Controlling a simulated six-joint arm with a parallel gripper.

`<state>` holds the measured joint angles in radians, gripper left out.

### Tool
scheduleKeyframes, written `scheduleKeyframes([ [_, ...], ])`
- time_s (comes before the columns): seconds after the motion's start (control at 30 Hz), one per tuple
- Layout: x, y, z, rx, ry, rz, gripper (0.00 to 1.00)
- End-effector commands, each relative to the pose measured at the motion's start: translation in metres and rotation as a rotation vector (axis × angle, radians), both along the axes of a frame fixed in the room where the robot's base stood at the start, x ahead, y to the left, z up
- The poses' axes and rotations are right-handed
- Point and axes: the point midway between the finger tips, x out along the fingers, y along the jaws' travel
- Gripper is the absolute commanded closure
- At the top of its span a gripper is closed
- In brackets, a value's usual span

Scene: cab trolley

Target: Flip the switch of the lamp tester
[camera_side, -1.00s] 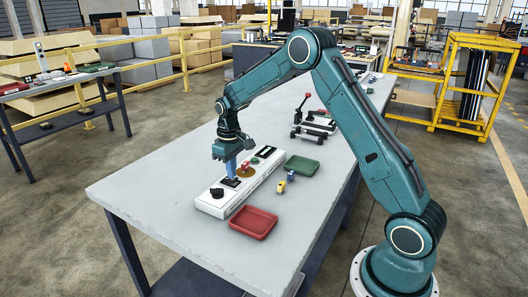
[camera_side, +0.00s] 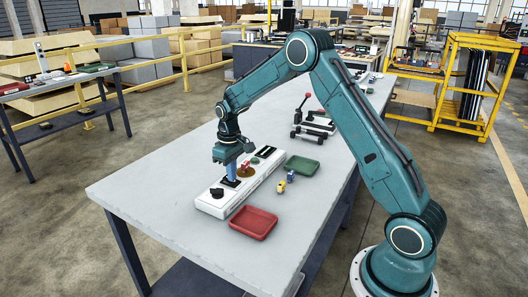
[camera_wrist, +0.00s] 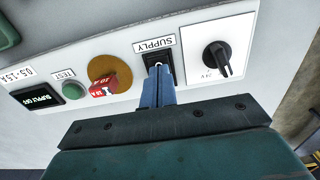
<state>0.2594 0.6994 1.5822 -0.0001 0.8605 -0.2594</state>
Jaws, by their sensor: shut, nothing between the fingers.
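The lamp tester (camera_side: 215,204) is a long white panel on the table; it also shows in the wrist view (camera_wrist: 125,42). Its switch, labelled SUPPLY (camera_wrist: 156,60), is a black rocker or lever in a dark plate. My gripper (camera_side: 231,178) points down with blue fingers shut and empty. In the wrist view the fingertips (camera_wrist: 158,72) are right at the lower edge of the switch and partly cover it; I cannot tell if they touch it.
On the panel, a black rotary knob (camera_wrist: 217,58) lies to one side of the switch; a red block on a yellow disc (camera_wrist: 108,68) and a green TEST button (camera_wrist: 73,91) lie to the other. A red tray (camera_side: 253,222), a green tray (camera_side: 302,165) and small coloured pieces (camera_side: 282,187) stand nearby.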

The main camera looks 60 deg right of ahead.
Motion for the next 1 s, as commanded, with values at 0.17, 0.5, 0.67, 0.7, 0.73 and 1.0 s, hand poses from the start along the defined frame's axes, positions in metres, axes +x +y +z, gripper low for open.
scheduleKeyframes([
  [0.17, 0.000, 0.000, 0.003, 0.000, -0.001, 0.000, 1.00],
  [0.5, 0.001, 0.000, 0.021, -0.001, -0.002, 0.000, 1.00],
  [0.67, 0.000, 0.000, 0.030, 0.000, -0.001, 0.000, 1.00],
  [0.7, 0.001, 0.000, 0.033, -0.001, -0.002, 0.000, 1.00],
  [0.73, 0.001, 0.000, 0.034, -0.001, -0.003, 0.000, 1.00],
  [1.0, 0.000, 0.000, 0.049, -0.001, -0.002, 0.000, 1.00],
])
